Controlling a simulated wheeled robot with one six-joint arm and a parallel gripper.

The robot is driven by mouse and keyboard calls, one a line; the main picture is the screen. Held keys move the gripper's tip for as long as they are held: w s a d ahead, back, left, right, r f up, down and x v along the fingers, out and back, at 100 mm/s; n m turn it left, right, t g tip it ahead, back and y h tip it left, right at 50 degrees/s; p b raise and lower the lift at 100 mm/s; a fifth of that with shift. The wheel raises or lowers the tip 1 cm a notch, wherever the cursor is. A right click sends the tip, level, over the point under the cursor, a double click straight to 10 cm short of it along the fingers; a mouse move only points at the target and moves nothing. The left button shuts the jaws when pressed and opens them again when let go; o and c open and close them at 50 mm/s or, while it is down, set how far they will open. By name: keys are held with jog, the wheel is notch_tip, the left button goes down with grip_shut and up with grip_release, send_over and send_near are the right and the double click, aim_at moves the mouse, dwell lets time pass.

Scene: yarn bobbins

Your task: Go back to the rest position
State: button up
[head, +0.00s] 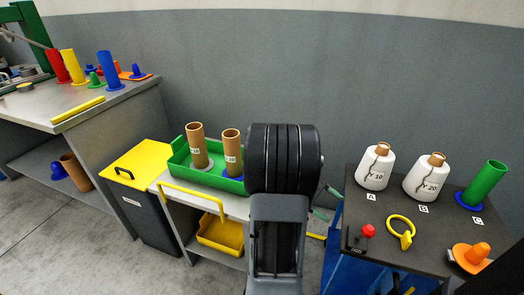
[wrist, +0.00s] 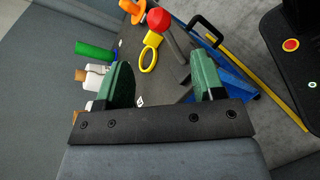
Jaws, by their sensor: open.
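My gripper (wrist: 160,78) shows in the wrist view with its two green fingers wide apart and nothing held between them. Two white yarn bobbins stand upright on the dark table at the right, one marked 10 (head: 375,170) at label A and one marked 20 (head: 425,180) at label B. A green tube (head: 485,183) on a blue base stands at label C. In the wrist view the white bobbins (wrist: 95,76) are partly hidden by the left finger, beside the green tube (wrist: 93,50).
A green tray (head: 181,166) with two brown tubes stands left of my arm. A yellow-lidded bin (head: 140,163) and a workbench (head: 95,125) are further left.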

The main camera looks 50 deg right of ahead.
jog(key=shift+r, duration=0.1)
jog(key=w+a+r+n+t+p, duration=0.2)
jog(key=w+a+r+t+p, duration=0.4)
jog(key=a, duration=0.4)
jog(key=w+a+r+n+t+y+p, duration=0.1)
jog(key=w+a+r+n+t+p, duration=0.1)
jog(key=w+a+r+t+p, duration=0.4)
jog(key=w+a+r+n+t+y+p, duration=0.1)
jog(key=w+a+r+n+t+p, duration=0.1)
jog(key=w+a+r+t+p, duration=0.4)
jog(key=w+a+r+p, duration=0.1)
jog(key=a+r+p, duration=0.3)
jog(key=a+r, duration=0.2)
jog(key=shift+w+a+r+n+p, duration=0.15)
jog(key=shift+w+a+n+p, duration=0.25)
jog(key=shift+a, duration=0.75)
